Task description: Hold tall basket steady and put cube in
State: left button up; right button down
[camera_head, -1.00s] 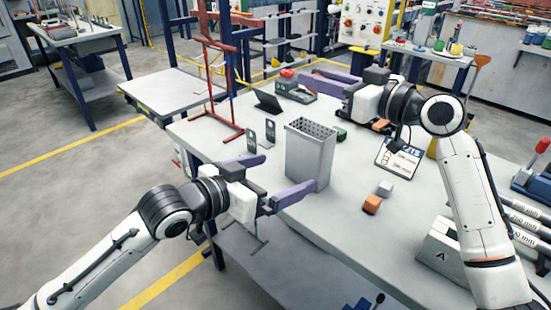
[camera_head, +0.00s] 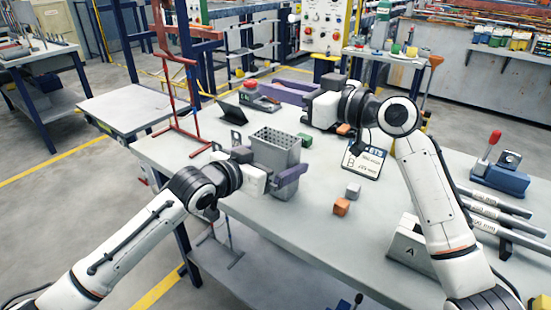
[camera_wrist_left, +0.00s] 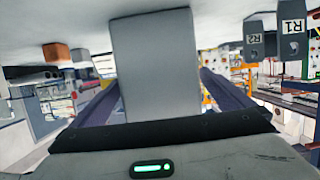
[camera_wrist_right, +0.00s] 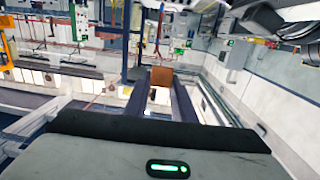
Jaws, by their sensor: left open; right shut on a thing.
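The tall grey basket (camera_head: 277,150), with a perforated rim, stands upright on the table. My left gripper (camera_head: 285,172) is open around it, with one purple finger along its near side; the far finger is mostly hidden. In the left wrist view the basket (camera_wrist_left: 155,65) fills the space between the spread fingers; I cannot tell whether they touch it. My right gripper (camera_head: 280,92) is raised beyond the basket. In the right wrist view it is shut on an orange-brown cube (camera_wrist_right: 161,76) at its fingertips. I cannot make out this held cube in the head view.
On the table lie an orange cube (camera_head: 341,207), a grey cube (camera_head: 353,190), a green cube (camera_head: 305,139) and another orange block (camera_head: 343,129). A labelled board (camera_head: 364,162) lies to the right. A red stand (camera_head: 180,85) rises at left.

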pick_arm(q)
jog(key=shift+w+d+f, duration=0.1)
jog(key=shift+w+d, duration=0.2)
jog(key=shift+w, duration=0.05)
jog(key=c, duration=1.2)
jog(key=shift+o, duration=0.2)
